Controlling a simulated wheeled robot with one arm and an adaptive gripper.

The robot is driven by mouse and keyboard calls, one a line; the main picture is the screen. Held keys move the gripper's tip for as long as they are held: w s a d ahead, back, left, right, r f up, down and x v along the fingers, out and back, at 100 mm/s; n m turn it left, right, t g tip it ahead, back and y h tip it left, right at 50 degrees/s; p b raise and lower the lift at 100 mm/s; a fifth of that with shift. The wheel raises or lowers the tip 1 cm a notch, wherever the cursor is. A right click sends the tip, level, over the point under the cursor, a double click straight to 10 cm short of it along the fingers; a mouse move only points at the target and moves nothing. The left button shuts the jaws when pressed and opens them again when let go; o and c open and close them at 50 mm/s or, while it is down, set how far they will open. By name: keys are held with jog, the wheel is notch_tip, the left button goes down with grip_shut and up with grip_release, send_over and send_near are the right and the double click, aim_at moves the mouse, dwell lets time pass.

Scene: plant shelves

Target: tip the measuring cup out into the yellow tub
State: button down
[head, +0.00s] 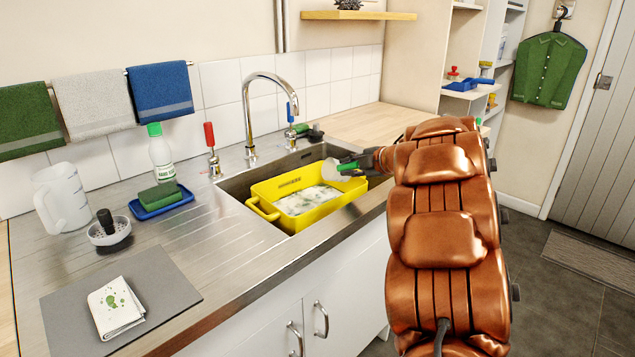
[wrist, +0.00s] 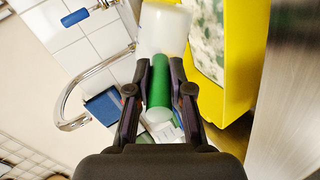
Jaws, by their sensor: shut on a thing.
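The measuring cup has a pale, translucent bowl (wrist: 165,28) and a green handle. My gripper (head: 364,162) is shut on the green handle, which lies between both fingers in the wrist view (wrist: 159,72). The cup (head: 334,172) hangs over the back right part of the yellow tub (head: 262,211), apart from its floor as far as I can see. Its mouth and contents cannot be made out. The tub sits in the sink and holds something white with green speckles. The tub also shows at the right of the wrist view (wrist: 237,95).
The tall tap (head: 247,105) arches behind the tub, with a red-handled lever (head: 210,140) and a blue-handled one (head: 291,118). A white jug (head: 62,200), a blue tray with a green sponge (head: 160,196) and a green-capped bottle (head: 161,155) stand left.

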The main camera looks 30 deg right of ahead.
jog(key=shift+d+p, duration=0.1)
jog(key=shift+p, duration=0.55)
jog(key=shift+m+y+p, duration=0.3)
jog(key=shift+p, duration=0.05)
jog(key=d+r+m+t+y+p, duration=0.3)
jog(key=d+r+m+y+p, duration=0.2)
jog(key=p, duration=2)
jog(key=shift+s+d+m, duration=0.15)
jog(key=shift+d+m, duration=1.65)
jog(key=shift+d, duration=0.35)
jog(key=shift+d+f+p, duration=0.1)
jog(key=shift+p, duration=0.2)
